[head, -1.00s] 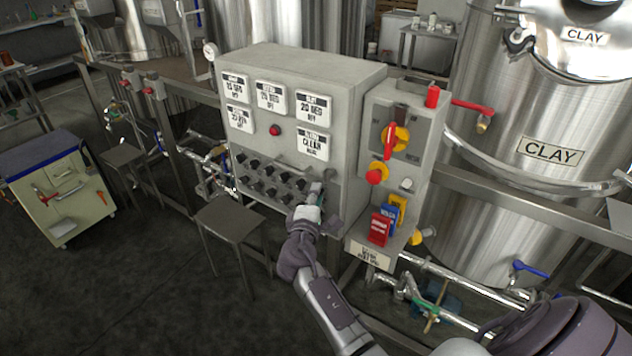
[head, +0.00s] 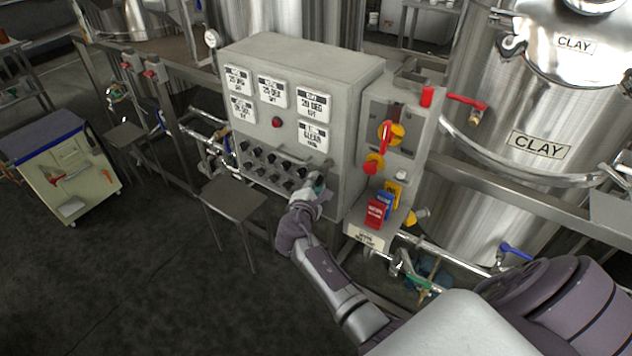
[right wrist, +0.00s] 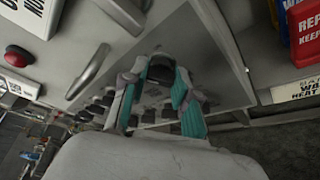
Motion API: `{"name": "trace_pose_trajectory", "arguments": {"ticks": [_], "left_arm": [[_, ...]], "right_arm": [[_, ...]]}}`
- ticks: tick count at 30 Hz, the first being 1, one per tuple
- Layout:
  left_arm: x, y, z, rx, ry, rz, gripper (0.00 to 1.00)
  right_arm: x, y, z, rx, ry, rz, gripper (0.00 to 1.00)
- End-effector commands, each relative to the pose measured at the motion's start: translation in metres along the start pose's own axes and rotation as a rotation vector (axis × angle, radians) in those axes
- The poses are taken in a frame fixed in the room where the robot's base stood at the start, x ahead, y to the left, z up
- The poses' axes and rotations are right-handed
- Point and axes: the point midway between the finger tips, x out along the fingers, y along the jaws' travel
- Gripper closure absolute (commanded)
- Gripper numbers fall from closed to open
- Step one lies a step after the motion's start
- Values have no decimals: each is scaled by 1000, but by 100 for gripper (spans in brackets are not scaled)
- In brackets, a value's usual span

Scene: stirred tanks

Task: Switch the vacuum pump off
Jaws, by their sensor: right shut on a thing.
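The grey control cabinet (head: 345,125) stands in the middle of the head view, with several black rotary knobs (head: 272,157) in rows along its lower front. My right gripper (head: 318,184) is at the right end of these rows. In the right wrist view the teal-padded fingers of my right gripper (right wrist: 165,88) are shut on a black knob (right wrist: 160,67), one finger on either side. The knob's label and pointer cannot be read, and the gripper hides that knob in the head view. My left gripper is not in view.
A side box with a red-and-yellow switch (head: 388,135) and red and blue tags (head: 376,212) adjoins the cabinet on the right. A metal handle (right wrist: 90,70) is close to the gripper. A small stool (head: 232,197) stands in front. A steel tank (head: 540,110) is at right.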

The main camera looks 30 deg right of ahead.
Motion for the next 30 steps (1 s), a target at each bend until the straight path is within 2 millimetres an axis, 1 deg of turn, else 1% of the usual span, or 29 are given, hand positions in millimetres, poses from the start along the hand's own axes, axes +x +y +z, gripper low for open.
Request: {"name": "trace_pose_trajectory", "arguments": {"ticks": [7,8,9,12,20,23,26,30], "left_arm": [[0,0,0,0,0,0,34],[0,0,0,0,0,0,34],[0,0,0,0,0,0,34],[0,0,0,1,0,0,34],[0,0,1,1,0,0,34],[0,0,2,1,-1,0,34],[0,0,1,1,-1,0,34],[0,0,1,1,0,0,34]], "right_arm": [[0,-2,-1,-3,2,-3,100],[0,-2,-1,-2,2,-3,68],[0,-2,-1,-2,1,-3,61],[0,-2,-1,-1,1,-2,46],[0,-1,0,0,0,-1,46],[-5,0,-1,1,1,0,46],[-17,-1,-1,2,2,-1,46],[-45,-2,-2,2,4,-2,46]]}}
